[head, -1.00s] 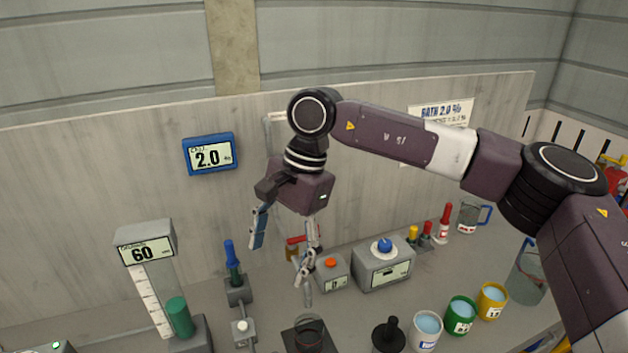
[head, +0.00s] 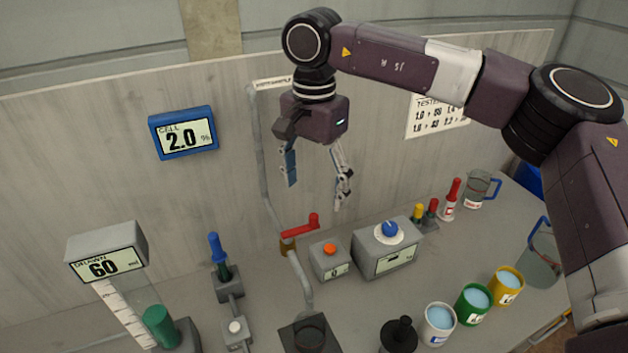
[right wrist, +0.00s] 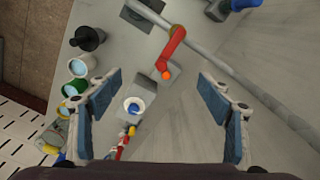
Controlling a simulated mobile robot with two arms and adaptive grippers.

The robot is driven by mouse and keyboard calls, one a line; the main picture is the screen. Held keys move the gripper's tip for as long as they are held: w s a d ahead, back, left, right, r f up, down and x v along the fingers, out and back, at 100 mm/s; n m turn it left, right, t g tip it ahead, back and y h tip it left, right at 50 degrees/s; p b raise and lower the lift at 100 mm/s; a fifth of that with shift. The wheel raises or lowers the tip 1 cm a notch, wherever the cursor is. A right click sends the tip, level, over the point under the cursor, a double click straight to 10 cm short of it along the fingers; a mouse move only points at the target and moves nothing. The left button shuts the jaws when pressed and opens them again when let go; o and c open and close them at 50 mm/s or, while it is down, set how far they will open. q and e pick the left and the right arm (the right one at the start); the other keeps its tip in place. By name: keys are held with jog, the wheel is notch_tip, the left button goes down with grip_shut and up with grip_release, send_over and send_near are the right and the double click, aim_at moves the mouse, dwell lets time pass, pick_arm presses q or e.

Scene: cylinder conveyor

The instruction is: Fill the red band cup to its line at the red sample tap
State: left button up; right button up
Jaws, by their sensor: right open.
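The red tap lever (head: 300,226) sits on a grey pipe (head: 267,190) in front of the back panel, its free end to the right. It also shows in the right wrist view (right wrist: 172,48). My left gripper is not in view.
A grey box with an orange button (head: 330,249) and a blue-knob box (head: 388,231) stand right of the tap. White, green and yellow cups (head: 439,322) and jugs (head: 480,190) stand farther right. A blue-handled valve (head: 216,250) and the "60" display (head: 105,265) are left.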

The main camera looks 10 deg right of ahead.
aim_at(314, 216)
jog(key=f+b, duration=0.1)
jog(key=f, duration=0.1)
jog(key=f+b, duration=0.1)
jog(key=f, duration=0.1)
jog(key=shift+w+f+b, duration=0.2)
jog(key=shift+f+b, duration=0.15)
jog(key=shift+f, duration=0.05)
notch_tip(314, 216, down, 3)
jog(key=shift+w+f+b, duration=0.1)
jog(key=shift+b, duration=0.85)
jog(key=c, duration=1.8)
grip_shut()
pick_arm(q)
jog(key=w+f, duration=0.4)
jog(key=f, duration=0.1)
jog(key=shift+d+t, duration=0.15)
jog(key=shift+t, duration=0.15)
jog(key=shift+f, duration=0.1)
